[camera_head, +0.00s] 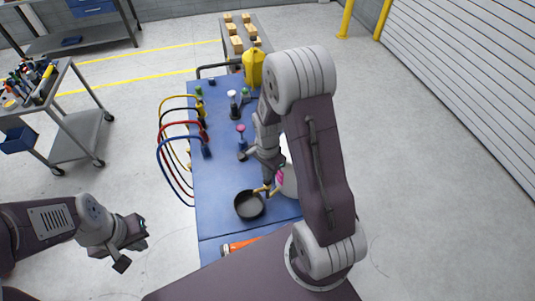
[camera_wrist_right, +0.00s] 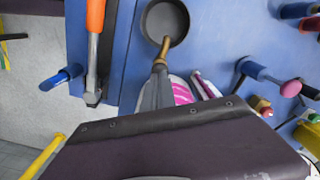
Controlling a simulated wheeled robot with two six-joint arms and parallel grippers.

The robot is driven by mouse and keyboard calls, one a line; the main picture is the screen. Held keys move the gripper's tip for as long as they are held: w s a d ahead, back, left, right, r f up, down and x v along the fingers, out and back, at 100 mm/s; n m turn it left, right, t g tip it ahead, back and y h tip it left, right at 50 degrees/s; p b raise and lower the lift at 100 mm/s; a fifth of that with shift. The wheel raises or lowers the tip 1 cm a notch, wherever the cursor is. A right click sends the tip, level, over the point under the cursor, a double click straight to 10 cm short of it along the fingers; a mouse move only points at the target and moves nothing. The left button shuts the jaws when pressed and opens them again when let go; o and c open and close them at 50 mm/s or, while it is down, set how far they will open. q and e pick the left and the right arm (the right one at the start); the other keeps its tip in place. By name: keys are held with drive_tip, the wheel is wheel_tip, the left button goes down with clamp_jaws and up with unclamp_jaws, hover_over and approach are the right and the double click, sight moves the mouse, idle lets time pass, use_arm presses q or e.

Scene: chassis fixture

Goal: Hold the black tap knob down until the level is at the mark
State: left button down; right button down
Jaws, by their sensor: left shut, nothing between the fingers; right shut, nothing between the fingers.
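A pale container with magenta on it (camera_head: 280,178) stands at the table's right edge, mostly behind my right arm. It also shows in the right wrist view (camera_wrist_right: 181,92). A brass-coloured tap spout (camera_wrist_right: 165,45) sticks out from it over a round dark pan (camera_head: 249,205), also in the right wrist view (camera_wrist_right: 165,22). My right gripper (camera_head: 267,184) is shut and points down at the tap, fingertips (camera_wrist_right: 159,69) at the spout's base. The black knob is hidden by the fingers; I cannot tell contact. The level and mark are not readable. My left gripper (camera_head: 132,245) is shut, left of the table.
The blue table (camera_head: 222,180) holds a yellow jug (camera_head: 253,67), small bottles, a pink-topped item (camera_head: 240,128) and coloured hoses (camera_head: 180,138) along its left edge. An orange-handled tool (camera_wrist_right: 95,16) lies near the front. A grey cart (camera_head: 75,135) stands left.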

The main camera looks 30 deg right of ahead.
drive_tip(key=shift+f, duration=0.2)
idle(0.5)
drive_tip(key=shift+f+b, duration=1.05)
drive_tip(key=shift+f, duration=0.1)
drive_tip(key=shift+r, duration=0.1)
idle(6.0)
